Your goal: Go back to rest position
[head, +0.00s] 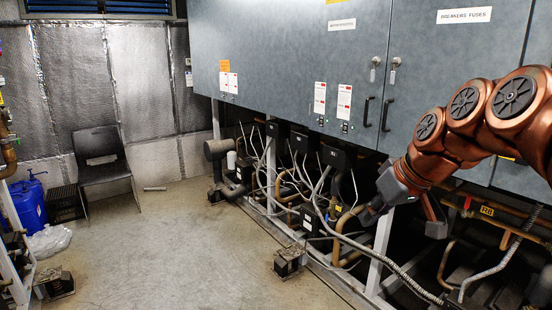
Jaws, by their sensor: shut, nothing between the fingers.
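My copper-coloured arm comes in from the right edge and bends down to the left. My gripper (367,217) is at its lower end, in front of the compressor rack (377,250). The fingers look dark and small against the dark pipes, and they are shut with nothing between them. I cannot tell whether the fingertips touch any pipe or cable behind them. The arm covers part of the grey cabinet (285,60) above the rack.
Cables and a flexible conduit (395,267) run low along the rack. A dark block (290,260) stands on the floor beside it. A black chair (101,160), blue containers (29,203) and a plastic bag (49,241) are at the left. The middle floor (185,250) is clear.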

